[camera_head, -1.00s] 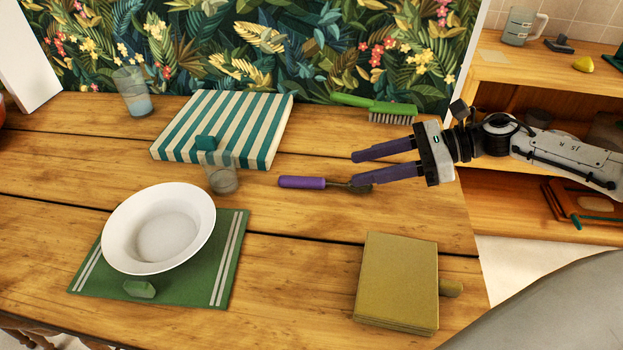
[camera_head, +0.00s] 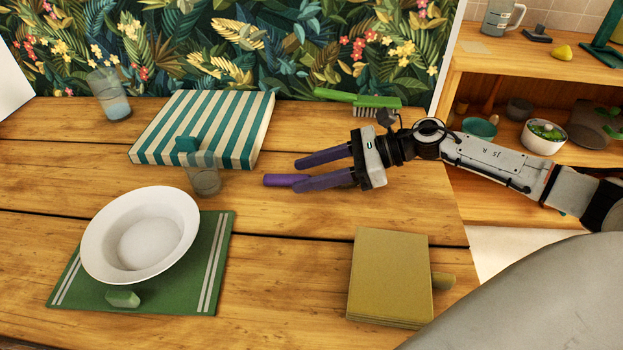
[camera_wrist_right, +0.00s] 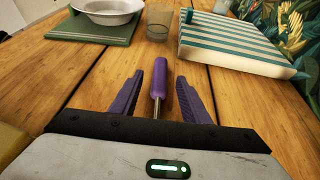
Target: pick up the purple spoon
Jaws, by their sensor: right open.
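The purple spoon's handle (camera_head: 279,180) shows on the wooden table in the head view, and the rest of it is hidden behind my right gripper. My right gripper (camera_head: 296,175) is open, with its purple fingers pointing left. In the right wrist view, the spoon's purple handle (camera_wrist_right: 158,80) and a bit of metal shaft lie between the two spread fingers of my right gripper (camera_wrist_right: 160,85), apart from both. The handle points away from the palm. The spoon's head is hidden below the gripper body. My left gripper is not in view.
A glass (camera_head: 204,178) and a striped teal-and-white box (camera_head: 240,130) stand beyond the handle. A white bowl (camera_head: 180,215) sits on a green mat (camera_head: 225,250). A green brush (camera_head: 350,99) lies at the back. A tan book (camera_head: 390,275) lies in front.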

